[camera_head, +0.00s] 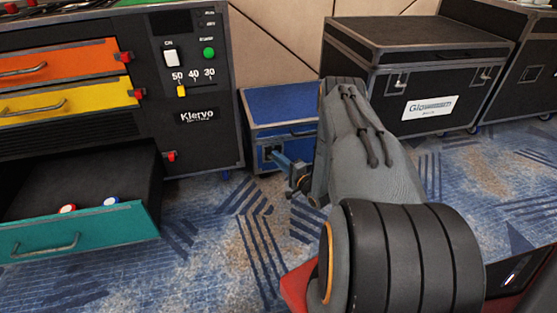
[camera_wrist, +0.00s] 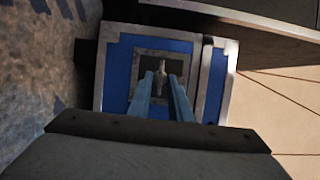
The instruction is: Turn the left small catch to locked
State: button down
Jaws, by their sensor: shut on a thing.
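A low blue case (camera_head: 262,107) with grey metal edges stands on the floor against the wall. It also shows in the wrist view (camera_wrist: 120,75), turned in the picture. On its front, a small grey catch (camera_wrist: 161,68) sits in a dark square recessed plate (camera_wrist: 142,67). My gripper (camera_head: 274,157) reaches the left part of the case front. In the wrist view my gripper's two blue-grey fingers (camera_wrist: 160,84) are shut on the catch, one on each side. The catch is largely hidden in the head view. My arm hides the right part of the case front.
A black cabinet (camera_head: 199,143) stands left of the case, its teal bottom drawer (camera_head: 85,234) pulled out. A large black flight case (camera_head: 397,33) stands at the right behind my arm. Patterned carpet (camera_head: 215,255) between drawer and arm is clear.

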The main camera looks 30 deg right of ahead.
jog(key=shift+w, duration=0.1)
jog(key=c, duration=1.9)
grip_release()
jog(key=shift+c, duration=0.2)
jog(key=s+p, duration=0.3)
jog(key=s, duration=0.4)
jog(key=shift+s+d, duration=0.35)
jog(key=shift+s, duration=0.05)
